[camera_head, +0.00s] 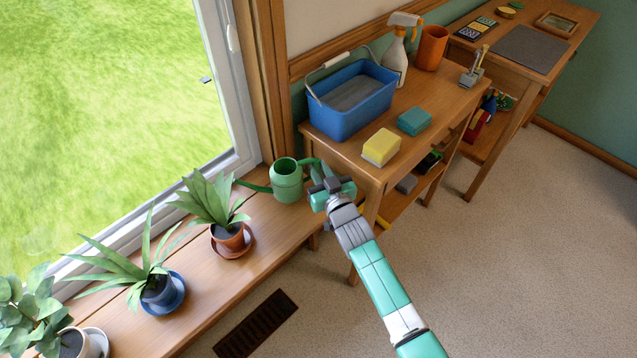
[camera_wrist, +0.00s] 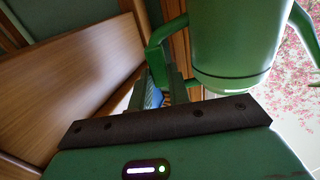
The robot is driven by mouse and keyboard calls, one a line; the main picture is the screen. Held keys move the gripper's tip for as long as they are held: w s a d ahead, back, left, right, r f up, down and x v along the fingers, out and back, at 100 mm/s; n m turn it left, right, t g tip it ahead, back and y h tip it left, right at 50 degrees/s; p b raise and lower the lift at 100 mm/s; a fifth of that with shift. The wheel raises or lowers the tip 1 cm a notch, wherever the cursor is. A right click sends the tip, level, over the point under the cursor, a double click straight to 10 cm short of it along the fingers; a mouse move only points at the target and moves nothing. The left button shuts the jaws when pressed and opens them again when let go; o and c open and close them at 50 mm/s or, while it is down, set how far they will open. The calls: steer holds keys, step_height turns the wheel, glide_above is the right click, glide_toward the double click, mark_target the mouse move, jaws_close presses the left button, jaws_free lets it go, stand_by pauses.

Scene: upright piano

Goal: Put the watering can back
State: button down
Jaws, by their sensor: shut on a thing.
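The green watering can (camera_head: 287,181) is at the right end of the wooden window bench (camera_head: 185,300), upright, its spout toward the window. My gripper (camera_head: 320,174) is at its right side, shut on the can's handle. In the wrist view the can's body (camera_wrist: 235,45) fills the upper right, and its handle (camera_wrist: 157,45) runs down between my fingers. I cannot tell whether the can's base touches the bench or hangs just above it; the bottom shows no clear gap in the head view.
Left along the bench stand a plant in a terracotta pot (camera_head: 228,237), one in a blue pot (camera_head: 158,290) and one in a white pot (camera_head: 82,345). A table to the right holds a blue bucket (camera_head: 345,118), a yellow sponge (camera_head: 381,147) and a spray bottle (camera_head: 397,60).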

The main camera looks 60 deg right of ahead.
steer(key=shift+w+f+b, duration=0.1)
steer(key=shift+w+b, duration=0.1)
steer(key=shift+b, duration=0.1)
steer(key=f, duration=0.1)
steer(key=f+b, duration=0.2)
steer(key=shift+w+d+f, duration=0.1)
steer(key=shift+d, duration=0.15)
steer(key=shift+f+b, duration=0.2)
steer(key=shift+b, duration=0.15)
steer(key=shift+a+r, duration=0.1)
steer(key=shift+r, duration=0.05)
steer(key=c, duration=1.8)
jaws_free()
steer(key=shift+f, duration=0.2)
steer(key=o, duration=0.5)
